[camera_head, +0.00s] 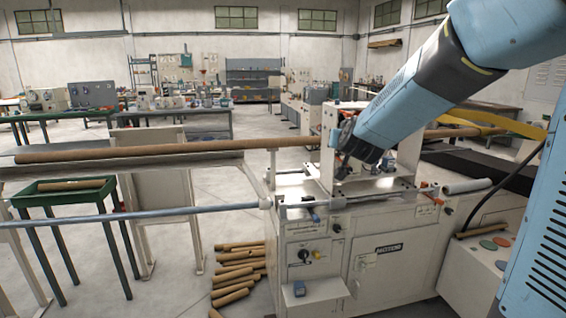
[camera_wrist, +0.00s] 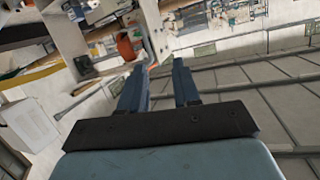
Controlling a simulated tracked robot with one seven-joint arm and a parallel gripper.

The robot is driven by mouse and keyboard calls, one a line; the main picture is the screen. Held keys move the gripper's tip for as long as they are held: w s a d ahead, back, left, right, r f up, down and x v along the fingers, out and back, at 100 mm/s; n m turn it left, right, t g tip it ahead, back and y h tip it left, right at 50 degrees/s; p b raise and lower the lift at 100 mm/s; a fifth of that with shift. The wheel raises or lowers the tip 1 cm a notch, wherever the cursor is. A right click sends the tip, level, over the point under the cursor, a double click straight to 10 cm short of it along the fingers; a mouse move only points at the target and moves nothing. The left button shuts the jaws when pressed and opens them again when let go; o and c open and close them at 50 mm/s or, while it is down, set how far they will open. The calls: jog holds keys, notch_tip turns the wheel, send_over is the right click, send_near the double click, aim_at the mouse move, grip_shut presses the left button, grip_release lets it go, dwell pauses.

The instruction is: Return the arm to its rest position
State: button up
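My gripper (camera_wrist: 159,68) shows in the wrist view with its two dark blue fingers apart and nothing between them. In the head view my blue and black arm reaches in from the upper right and slopes down to the left. There the gripper end (camera_head: 343,172) is small and dark, in front of the winder's upright plates, so contact with the winder cannot be told. The spiral winder (camera_head: 390,262) is a cream machine with knobs and panels. A long brown tube (camera_head: 170,151) extends left from its head.
Several brown tubes (camera_head: 236,272) lie piled on the floor left of the winder. A green stand (camera_head: 62,197) holds a short tube at the left. A metal bar (camera_head: 130,215) runs left from the winder. A yellow strip (camera_head: 495,122) passes at the right. Workbenches stand behind.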

jog(key=s+d+f+g, duration=0.1)
jog(key=s+d+g, duration=0.1)
jog(key=s, duration=0.9)
jog(key=s+d+f+n+g, duration=0.1)
jog(key=s+g, duration=0.3)
jog(key=s, duration=0.8)
jog(key=s+d+f+g, duration=0.1)
jog(key=s+d+g, duration=0.2)
jog(key=s, duration=0.9)
jog(key=shift+f+n+y, duration=0.3)
jog(key=shift+f, duration=0.1)
jog(key=shift+w+a, duration=0.1)
